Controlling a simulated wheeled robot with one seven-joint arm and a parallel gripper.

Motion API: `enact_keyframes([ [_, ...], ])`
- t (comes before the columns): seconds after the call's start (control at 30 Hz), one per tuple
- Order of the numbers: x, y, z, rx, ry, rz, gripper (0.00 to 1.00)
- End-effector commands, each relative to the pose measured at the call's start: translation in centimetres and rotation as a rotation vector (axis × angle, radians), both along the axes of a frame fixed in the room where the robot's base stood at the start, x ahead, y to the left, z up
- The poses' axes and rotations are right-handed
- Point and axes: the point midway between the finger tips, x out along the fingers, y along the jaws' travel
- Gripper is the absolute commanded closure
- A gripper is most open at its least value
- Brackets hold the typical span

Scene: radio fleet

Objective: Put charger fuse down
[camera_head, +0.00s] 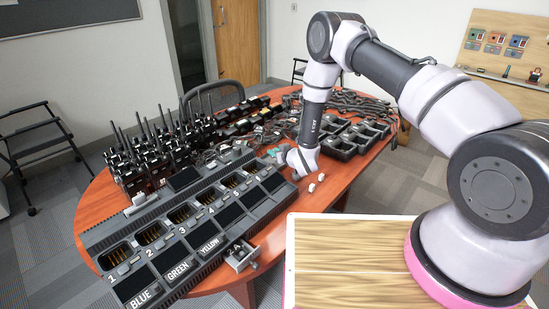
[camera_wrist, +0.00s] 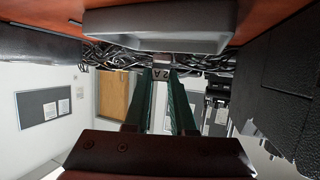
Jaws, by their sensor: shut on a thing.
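My gripper (camera_wrist: 161,80) has green fingers and is shut on a small pale fuse (camera_wrist: 161,75) marked 2 A, between the fingertips in the wrist view. In the head view my gripper (camera_head: 277,154) is over the table, beside the far right end of the long charger. The held fuse is too small to make out there. The black charger (camera_head: 137,229) has numbered bays and BLUE, GREEN and YELLOW labels. A small drawer (camera_head: 240,257) stands out from its near side. Two small white pieces (camera_head: 312,187) (camera_head: 321,177) lie on the table right of my gripper.
Several upright radios (camera_head: 150,155) crowd the table's left side. Black trays (camera_head: 345,148) and tangled dark cables (camera_head: 350,103) lie at the right and back. The red-brown table (camera_head: 335,180) has bare room around the white pieces.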

Motion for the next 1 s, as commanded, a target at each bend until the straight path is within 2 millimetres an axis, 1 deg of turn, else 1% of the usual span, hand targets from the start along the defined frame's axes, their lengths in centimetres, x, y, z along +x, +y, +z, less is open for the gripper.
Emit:
enact_keyframes([
  [0.03, -0.1, 0.0, -1.0, -0.001, 0.002, 0.0, 1.0],
  [0.13, 0.0, 0.0, -2.3, -0.002, 0.001, 0.0, 1.0],
  [0.5, 0.0, 0.0, -2.8, -0.001, 0.002, 0.0, 1.0],
  [0.53, 0.0, 0.0, -2.8, -0.001, 0.001, 0.0, 0.73],
  [0.57, 0.0, 0.0, -2.8, -0.001, 0.001, 0.0, 0.62],
  [0.6, 0.0, 0.0, -2.8, -0.001, 0.001, 0.0, 0.47],
  [0.87, 0.0, 0.0, -2.8, -0.001, 0.001, 0.0, 0.47],
  [1.0, -0.1, -0.1, -2.3, -0.001, 0.001, 0.0, 0.47],
])
